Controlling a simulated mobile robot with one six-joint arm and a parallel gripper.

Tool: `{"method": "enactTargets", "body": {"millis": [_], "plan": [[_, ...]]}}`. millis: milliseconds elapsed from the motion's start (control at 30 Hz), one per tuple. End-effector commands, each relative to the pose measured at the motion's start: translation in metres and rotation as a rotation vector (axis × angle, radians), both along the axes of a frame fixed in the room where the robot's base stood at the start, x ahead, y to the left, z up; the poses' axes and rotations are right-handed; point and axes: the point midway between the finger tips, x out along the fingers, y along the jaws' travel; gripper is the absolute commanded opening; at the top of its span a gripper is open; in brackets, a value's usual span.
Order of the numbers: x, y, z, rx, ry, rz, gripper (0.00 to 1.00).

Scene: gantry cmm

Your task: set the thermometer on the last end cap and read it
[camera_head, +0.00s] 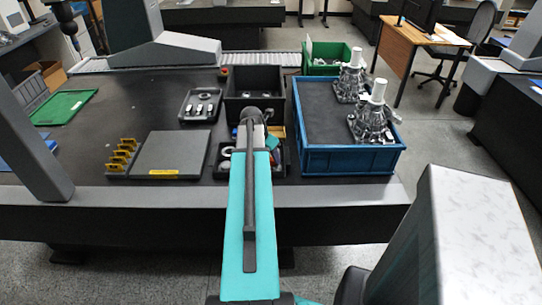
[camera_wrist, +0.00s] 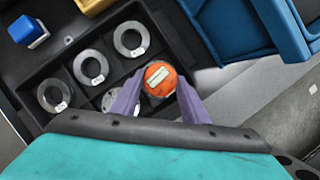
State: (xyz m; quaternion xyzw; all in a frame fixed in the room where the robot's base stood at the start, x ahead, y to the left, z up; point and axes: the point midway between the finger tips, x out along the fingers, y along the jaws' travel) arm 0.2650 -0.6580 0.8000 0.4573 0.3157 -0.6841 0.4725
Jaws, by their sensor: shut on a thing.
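In the wrist view, a round orange-topped thing with a pale rectangular display, which looks like the thermometer (camera_wrist: 159,79), sits between the two purple fingers of my gripper (camera_wrist: 158,95). My gripper is shut on it, over the right end of a black compartment tray (camera_wrist: 84,48). I cannot tell if it touches the tray floor. A silvery round part (camera_wrist: 118,101) shows partly behind the left finger. In the head view my arm hides the gripper and the thermometer. A small black tray (camera_head: 184,117) there holds several grey parts; I cannot tell which is the last end cap.
Several metal rings (camera_wrist: 93,66) lie in the tray. A blue crate (camera_head: 345,160) with silver castings (camera_head: 371,124) stands at right. A black bin (camera_head: 236,102) stands behind my arm. A grey plate (camera_head: 170,151) and yellow blocks (camera_head: 120,156) lie left. The table's left part is mostly clear.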

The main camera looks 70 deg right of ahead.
Motion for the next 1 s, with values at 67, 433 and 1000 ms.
{"method": "enactTargets", "body": {"millis": [67,433,1000], "plan": [[-0.0001,0.0,-0.0052,0.0,0.001,0.001,0.14],[-0.0002,-0.0002,-0.0091,-0.001,0.0,0.0,0.14],[-0.0005,-0.0002,-0.0119,0.0,0.0,0.0,0.6]]}}
